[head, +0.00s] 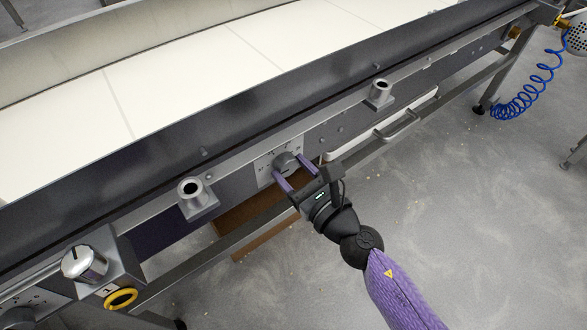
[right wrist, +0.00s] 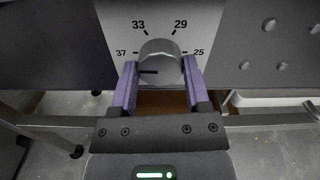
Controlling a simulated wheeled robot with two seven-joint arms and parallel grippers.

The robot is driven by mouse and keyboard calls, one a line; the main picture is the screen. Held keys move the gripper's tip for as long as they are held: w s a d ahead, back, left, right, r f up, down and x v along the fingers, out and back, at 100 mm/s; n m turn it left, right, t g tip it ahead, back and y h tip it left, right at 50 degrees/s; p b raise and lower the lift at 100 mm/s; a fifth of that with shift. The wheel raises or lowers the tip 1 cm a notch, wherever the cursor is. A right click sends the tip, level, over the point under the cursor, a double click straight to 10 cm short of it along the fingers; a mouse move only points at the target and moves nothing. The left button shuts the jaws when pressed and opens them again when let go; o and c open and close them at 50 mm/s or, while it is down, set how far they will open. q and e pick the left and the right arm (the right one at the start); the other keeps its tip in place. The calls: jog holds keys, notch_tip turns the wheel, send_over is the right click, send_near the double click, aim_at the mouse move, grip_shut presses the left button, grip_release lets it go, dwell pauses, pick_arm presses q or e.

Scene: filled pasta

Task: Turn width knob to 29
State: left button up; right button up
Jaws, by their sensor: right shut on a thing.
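The width knob (head: 286,161) is a grey round knob on a light dial plate (head: 265,172) on the side of the conveyor. In the right wrist view the knob (right wrist: 160,60) has 37, 33, 29 and 25 printed around it. A short dark line on its face lies about level and points left, toward the side of the 37 mark and a little below it. My right gripper (head: 290,166) is shut on the knob, with a purple finger on each side of it; the fingers also show in the right wrist view (right wrist: 158,72). My left gripper is not in view.
A larger silver knob (head: 85,263) and a yellow ring (head: 121,298) are at the lower left. Two round posts (head: 191,188) (head: 380,89) stick out along the conveyor's rail. A brown box (head: 262,238) is below the dial. A blue coiled hose (head: 525,98) hangs at the right.

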jog(key=m, duration=0.3)
jog(key=shift+r, duration=0.1)
jog(key=m+p, duration=0.1)
jog(key=m, duration=0.2)
jog(key=m+p, duration=0.1)
jog(key=m, duration=0.2)
jog(key=shift+d+m, duration=0.1)
jog(key=shift+m, duration=0.2)
jog(key=m+p, duration=0.1)
jog(key=m, duration=0.4)
jog(key=m+p, duration=0.1)
jog(key=m, duration=0.2)
jog(key=m+p, duration=0.1)
jog(key=m, duration=0.2)
jog(key=shift+m, duration=0.9)
pick_arm(q)
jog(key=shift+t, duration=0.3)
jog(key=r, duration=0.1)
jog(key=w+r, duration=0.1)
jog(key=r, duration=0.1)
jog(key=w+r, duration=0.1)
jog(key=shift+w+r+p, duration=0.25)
jog(key=shift+p, duration=0.05)
pick_arm(e)
jog(key=shift+f, duration=0.2)
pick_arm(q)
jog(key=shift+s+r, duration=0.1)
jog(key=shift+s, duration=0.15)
pick_arm(e)
jog(key=shift+m, duration=0.4)
